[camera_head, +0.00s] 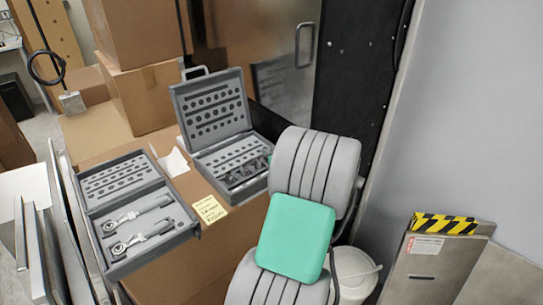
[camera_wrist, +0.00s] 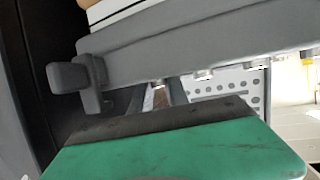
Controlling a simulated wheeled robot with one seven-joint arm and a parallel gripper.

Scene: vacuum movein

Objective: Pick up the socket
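An open grey tool case (camera_head: 213,112) stands on a cardboard box, its lid raised and its panels full of round holes. Several small dark pieces, perhaps sockets (camera_head: 240,177), lie in its lower half; I cannot single out one socket. My grey arm with its green cover crosses the head view just right of the case and hides my gripper there. In the wrist view, my gripper (camera_wrist: 157,98) shows only as narrow dark parts beyond the green body, close to a grey case edge with a latch (camera_wrist: 82,80). Its fingertips and anything between them are hidden.
A second open grey case (camera_head: 122,185) with two ratchet wrenches (camera_head: 140,240) lies to the left. A yellow note (camera_head: 209,210) is on the box between them. Stacked cardboard boxes (camera_head: 140,35) stand behind. A white bucket (camera_head: 355,275) and metal panels are at the right.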

